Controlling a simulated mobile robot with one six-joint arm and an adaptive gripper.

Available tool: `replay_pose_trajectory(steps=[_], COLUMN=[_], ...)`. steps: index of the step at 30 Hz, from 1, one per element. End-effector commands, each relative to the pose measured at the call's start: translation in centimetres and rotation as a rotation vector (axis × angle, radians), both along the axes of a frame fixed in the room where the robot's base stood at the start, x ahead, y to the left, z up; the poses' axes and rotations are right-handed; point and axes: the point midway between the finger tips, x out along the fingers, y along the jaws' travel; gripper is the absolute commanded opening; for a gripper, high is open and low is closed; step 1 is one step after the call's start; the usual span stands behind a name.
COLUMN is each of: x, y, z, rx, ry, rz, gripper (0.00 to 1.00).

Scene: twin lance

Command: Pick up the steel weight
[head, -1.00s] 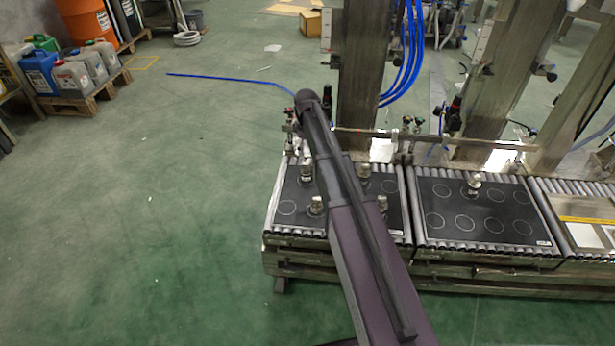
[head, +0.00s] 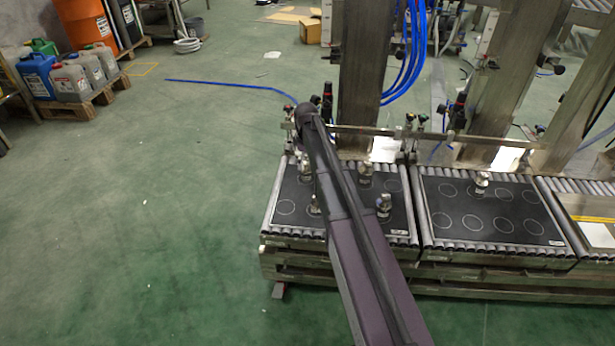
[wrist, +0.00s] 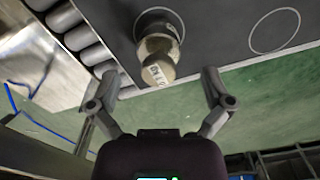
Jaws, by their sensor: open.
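In the wrist view a steel weight (wrist: 160,45) with a knob top and dark markings stands on a dark plate (wrist: 215,30). My gripper (wrist: 160,86) is open and empty, its fingers spread to either side, with the weight's knob just beyond and between the fingertips. In the head view several steel weights stand on the left black plate (head: 345,213), one of them at its front right (head: 383,205). Another weight (head: 481,181) stands on the right black plate (head: 490,225). My arm hides part of the left plate. I cannot tell which weight the wrist view shows.
The plates lie on a metal roller conveyor (head: 415,205). Steel posts (head: 362,80), a horizontal rail and blue hoses (head: 414,50) stand behind them. Rollers (wrist: 85,40) lie left of the weight in the wrist view. Green floor is open to the left.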

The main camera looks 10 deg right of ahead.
Motion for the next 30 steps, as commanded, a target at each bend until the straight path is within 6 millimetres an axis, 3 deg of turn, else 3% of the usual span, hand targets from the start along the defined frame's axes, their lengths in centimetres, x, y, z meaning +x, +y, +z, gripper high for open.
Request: replay_pose_trajectory(steps=[17,30], x=[0.0,0.1], y=[0.0,0.0], z=[-0.6,-3.7], rx=[0.0,0.0], ry=[0.0,0.0], rz=[0.0,0.0], gripper=[1.0,1.0])
